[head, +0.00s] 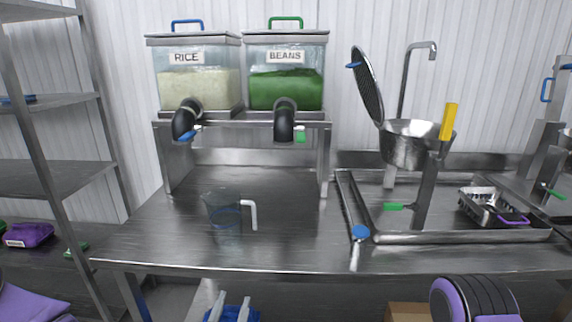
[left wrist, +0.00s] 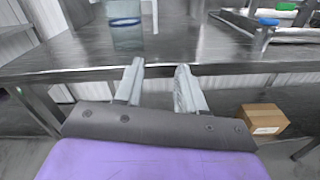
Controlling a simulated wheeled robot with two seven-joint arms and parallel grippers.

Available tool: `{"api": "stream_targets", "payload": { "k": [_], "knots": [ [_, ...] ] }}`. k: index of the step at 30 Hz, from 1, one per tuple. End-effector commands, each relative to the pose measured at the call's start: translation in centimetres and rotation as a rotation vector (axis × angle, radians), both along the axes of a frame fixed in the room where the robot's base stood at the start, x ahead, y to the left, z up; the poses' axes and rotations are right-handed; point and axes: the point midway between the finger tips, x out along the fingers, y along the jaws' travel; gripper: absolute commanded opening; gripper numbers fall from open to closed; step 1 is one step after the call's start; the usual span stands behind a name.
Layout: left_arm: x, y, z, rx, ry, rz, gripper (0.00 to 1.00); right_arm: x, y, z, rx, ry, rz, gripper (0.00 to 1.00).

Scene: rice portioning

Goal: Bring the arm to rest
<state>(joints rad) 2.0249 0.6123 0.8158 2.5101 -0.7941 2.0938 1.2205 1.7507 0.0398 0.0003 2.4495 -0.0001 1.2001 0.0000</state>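My left gripper (head: 232,305) is at the bottom edge of the head view, in front of the table's front edge. In the left wrist view its two pale fingers (left wrist: 159,85) stand apart with nothing between them. A clear measuring jug (head: 224,212) with a white handle stands upright on the table, beyond the gripper and apart from it. The jug's lower part also shows in the left wrist view (left wrist: 126,36), with a blue ring around it. No rice can be made out in the jug. My right gripper is not in view; part of my right arm shows at bottom right.
A rice dispenser (head: 196,90) and a beans dispenser (head: 286,88) stand on a raised metal stand. A metal tray (head: 343,205) with a strainer pot (head: 405,148) is at right. The metal table (head: 165,240) is clear around the jug. A cardboard box (left wrist: 263,121) is below the table.

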Motion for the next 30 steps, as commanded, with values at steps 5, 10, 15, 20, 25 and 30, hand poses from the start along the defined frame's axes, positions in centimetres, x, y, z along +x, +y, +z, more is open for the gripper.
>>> {"api": "stream_targets", "payload": {
  "k": [5, 10, 15, 20, 25, 30],
  "knots": [
    [-0.1, -0.9, -1.8, 0.269, 0.036, -0.065, 0.39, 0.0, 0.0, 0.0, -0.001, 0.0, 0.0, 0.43],
    [-1.3, -1.0, -7.4, 0.7, 0.137, -0.191, 0.39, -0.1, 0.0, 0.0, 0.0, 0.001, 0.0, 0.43],
    [-4.5, 0.4, -15.4, 1.156, 0.272, -0.41, 0.39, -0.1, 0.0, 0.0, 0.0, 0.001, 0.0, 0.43],
    [-11.2, 5.3, -25.3, 1.646, 0.45, -0.79, 0.39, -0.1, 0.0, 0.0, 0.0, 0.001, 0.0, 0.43],
    [-19.3, 14.1, -31.8, 1.997, 0.659, -1.207, 0.39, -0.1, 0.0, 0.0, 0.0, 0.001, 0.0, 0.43],
    [-22.5, 19.7, -32.9, 2.111, 0.797, -1.319, 0.39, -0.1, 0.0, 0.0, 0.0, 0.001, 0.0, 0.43]
  ]
}}
